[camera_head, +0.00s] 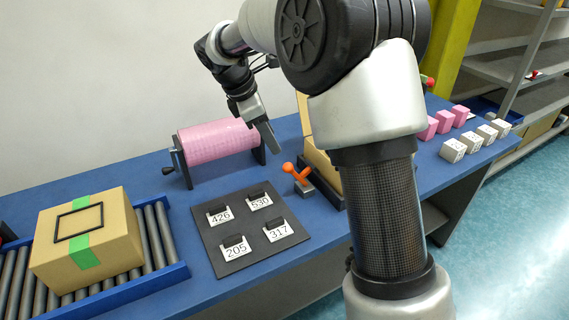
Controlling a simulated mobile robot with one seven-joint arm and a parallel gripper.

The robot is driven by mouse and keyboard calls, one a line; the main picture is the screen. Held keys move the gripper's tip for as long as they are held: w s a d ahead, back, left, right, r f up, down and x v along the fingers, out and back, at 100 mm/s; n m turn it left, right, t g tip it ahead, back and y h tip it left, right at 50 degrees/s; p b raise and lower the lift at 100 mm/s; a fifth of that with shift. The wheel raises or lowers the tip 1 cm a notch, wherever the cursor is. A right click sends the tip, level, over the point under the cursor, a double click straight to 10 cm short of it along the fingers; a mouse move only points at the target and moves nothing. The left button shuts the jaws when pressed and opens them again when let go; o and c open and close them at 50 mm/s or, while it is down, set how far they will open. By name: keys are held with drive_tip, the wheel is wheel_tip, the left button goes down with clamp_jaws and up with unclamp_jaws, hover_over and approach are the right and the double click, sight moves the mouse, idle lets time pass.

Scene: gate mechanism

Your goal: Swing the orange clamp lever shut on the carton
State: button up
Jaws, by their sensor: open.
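The orange clamp lever (297,174) stands tilted on a small grey base, near the middle of the blue table. Beside it on the right is an open carton (318,160), with a flap raised at the back; my own arm hides most of it. My gripper (268,134) hangs above and to the left of the lever, pointing down, apart from it. Its fingers are seen nearly edge-on and nothing shows between them.
A pink roll (217,143) on a black stand with a crank is behind left. A black board (250,228) with numbered tags lies in front. A taped box (86,240) sits on rollers at left. Pink and white blocks (453,150) stand at right.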

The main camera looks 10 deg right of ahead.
sight(287, 165)
drive_tip(key=b+x, duration=0.1)
drive_tip(key=x, duration=1.1)
drive_tip(key=shift+w+f, duration=0.1)
drive_tip(key=shift+f, duration=0.1)
clamp_jaws()
